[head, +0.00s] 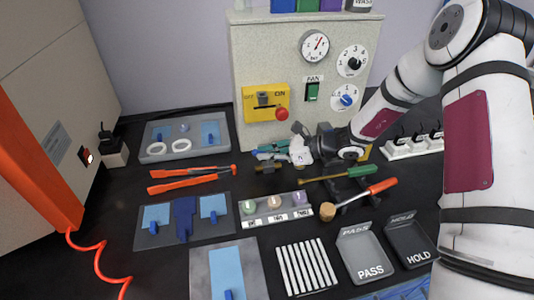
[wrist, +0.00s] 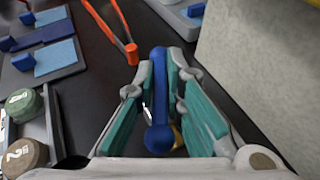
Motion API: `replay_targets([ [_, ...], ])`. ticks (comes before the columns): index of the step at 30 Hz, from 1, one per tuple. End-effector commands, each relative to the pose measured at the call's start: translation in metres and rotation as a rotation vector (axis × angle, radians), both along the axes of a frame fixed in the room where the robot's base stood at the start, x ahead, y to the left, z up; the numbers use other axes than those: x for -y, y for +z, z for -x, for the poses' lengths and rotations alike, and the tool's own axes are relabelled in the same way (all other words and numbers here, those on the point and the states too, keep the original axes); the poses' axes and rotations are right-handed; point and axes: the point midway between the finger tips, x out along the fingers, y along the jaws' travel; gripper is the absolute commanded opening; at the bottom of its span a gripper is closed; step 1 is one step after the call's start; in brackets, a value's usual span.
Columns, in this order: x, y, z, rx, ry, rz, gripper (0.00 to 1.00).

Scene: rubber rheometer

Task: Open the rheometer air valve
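The air valve shows as a blue lever (wrist: 158,95) with a bit of yellow brass body (wrist: 177,135) under it in the wrist view. In the head view its brass body (head: 265,168) sits low in front of the grey rheometer cabinet (head: 300,60). My gripper (wrist: 160,65) has one teal-padded finger on each side of the blue lever, very close to it. I cannot tell whether the pads press on it. In the head view my gripper (head: 265,152) points left, and its hand hides part of the valve.
Orange tongs (head: 190,178) and a grey tray (head: 185,140) lie to the left. A rack of labelled round samples (head: 275,208) stands in front. A green-handled tool (head: 355,172) and a red-handled tool (head: 365,193) lie at the right. The cabinet rises close behind.

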Motion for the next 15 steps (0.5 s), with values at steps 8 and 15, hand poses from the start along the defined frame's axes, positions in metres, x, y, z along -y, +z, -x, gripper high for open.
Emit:
replay_targets([
  [8, -0.0009, -0.0004, -0.0017, 0.004, 0.032, -0.003, 0.0],
  [15, -0.0015, -0.0019, -0.002, 0.005, 0.178, -0.003, 0.0],
])
